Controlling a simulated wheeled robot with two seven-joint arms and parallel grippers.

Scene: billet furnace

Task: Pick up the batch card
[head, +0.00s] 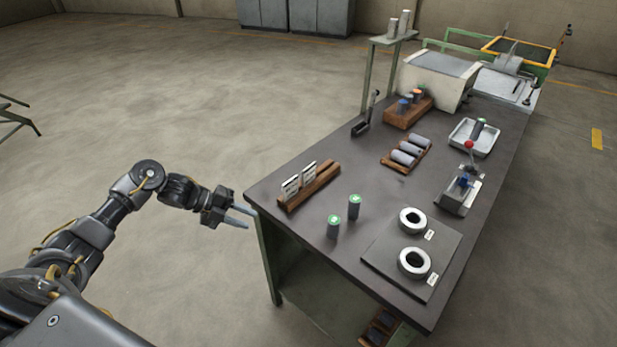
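Two white cards with dark print stand upright in a slotted wooden holder (322,188) at the left edge of the dark bench; the left card (290,187) and the right card (309,171) are side by side. I cannot tell which one is the batch card, as the print is too small. My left gripper (246,217) is just off the bench's left corner, to the left of the holder and below it in the picture. Its two fingers are apart with nothing between them. My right gripper is not in view.
The bench (300,219) also holds two green-topped cylinders (334,228), a plate with two white rings (412,221), a wooden rack of grey cylinders (404,158), a white tray (474,137) and a red-knobbed lever device (461,193).

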